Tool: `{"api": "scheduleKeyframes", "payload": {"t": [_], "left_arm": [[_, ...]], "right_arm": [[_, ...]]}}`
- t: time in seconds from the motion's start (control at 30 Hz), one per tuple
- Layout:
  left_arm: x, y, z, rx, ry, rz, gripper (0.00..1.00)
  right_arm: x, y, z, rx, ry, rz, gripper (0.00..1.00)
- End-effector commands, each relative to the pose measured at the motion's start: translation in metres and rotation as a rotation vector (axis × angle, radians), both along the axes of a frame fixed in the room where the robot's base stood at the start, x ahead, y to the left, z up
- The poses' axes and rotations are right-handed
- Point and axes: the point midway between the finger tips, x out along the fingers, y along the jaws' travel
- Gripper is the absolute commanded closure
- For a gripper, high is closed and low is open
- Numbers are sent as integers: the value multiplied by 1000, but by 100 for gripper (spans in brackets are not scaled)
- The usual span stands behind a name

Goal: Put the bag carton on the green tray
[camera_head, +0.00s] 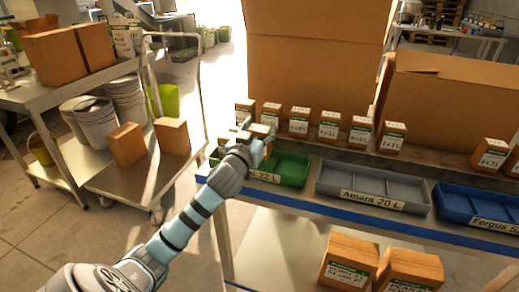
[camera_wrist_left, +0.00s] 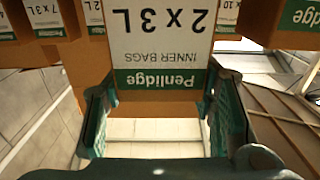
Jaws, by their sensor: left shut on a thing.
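My left gripper (camera_head: 258,133) is shut on a brown bag carton. In the left wrist view the carton (camera_wrist_left: 162,50) sits between the two green fingers, and its white and green label reads "2 x 3 L", "INNER BAGS" and "Penlidge", upside down. In the head view the gripper mostly hides the carton. The green tray (camera_head: 291,168) lies on the bench at the left end of the tray row, just below and to the right of the gripper. The tray looks empty; its left part is covered by my arm. My right gripper is not in view.
Several similar cartons (camera_head: 329,125) stand in a row behind the trays. A grey tray (camera_head: 372,188) and a blue tray (camera_head: 478,207) lie to the right. Large cardboard boxes (camera_head: 318,50) rise behind. A metal cart (camera_head: 110,172) stands at the left.

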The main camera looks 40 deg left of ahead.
Motion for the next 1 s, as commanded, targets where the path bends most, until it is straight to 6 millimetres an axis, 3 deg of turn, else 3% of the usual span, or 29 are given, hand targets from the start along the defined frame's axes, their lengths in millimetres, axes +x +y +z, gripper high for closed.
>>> {"api": "scheduleKeyframes", "payload": {"t": [0.2,0.4,0.43,0.53,0.87,1.0], "left_arm": [[0,0,-41,-2,2,-1,81],[0,0,-41,0,0,-1,81],[0,0,-42,-1,1,-1,44],[0,0,-41,-1,1,-1,29],[-1,-1,-41,0,1,-2,29],[-14,-5,-41,1,3,-2,29]], "right_arm": [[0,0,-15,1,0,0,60],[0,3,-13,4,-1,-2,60],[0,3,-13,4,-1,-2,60],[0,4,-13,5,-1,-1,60],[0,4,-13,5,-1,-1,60],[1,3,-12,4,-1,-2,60]]}}
